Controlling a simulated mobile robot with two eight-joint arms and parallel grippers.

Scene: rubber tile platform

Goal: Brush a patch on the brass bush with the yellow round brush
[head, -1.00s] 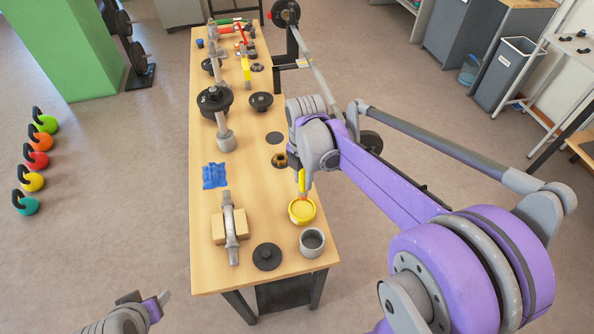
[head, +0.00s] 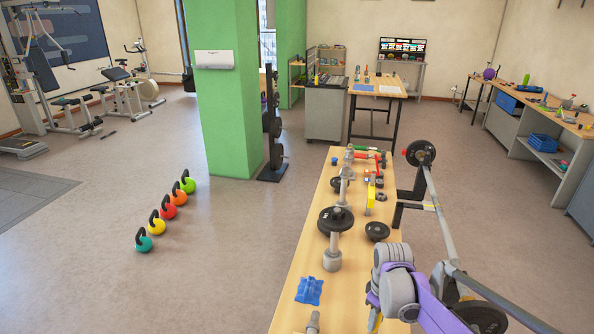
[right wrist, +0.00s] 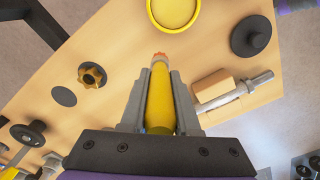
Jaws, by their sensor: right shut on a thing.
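My right gripper (right wrist: 158,82) is shut on the yellow round brush (right wrist: 160,105), seen in the right wrist view between the two grey fingers, its orange-red tip pointing away from my wrist. A brass-coloured lobed piece with a hole (right wrist: 92,75), which looks like the brass bush, lies on the table left of the brush tip, apart from it. In the head view my right gripper (head: 375,305) is at the bottom, largely cut off, with a bit of yellow below it; the bush is not visible there. My left gripper is not in the head view.
The wooden table (head: 300,270) holds a blue cloth (head: 309,290), dumbbells and weight discs. In the right wrist view a yellow dish (right wrist: 173,12) is beyond the tip, a black disc (right wrist: 250,36) and a bar on a wooden block (right wrist: 220,92) to the right.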

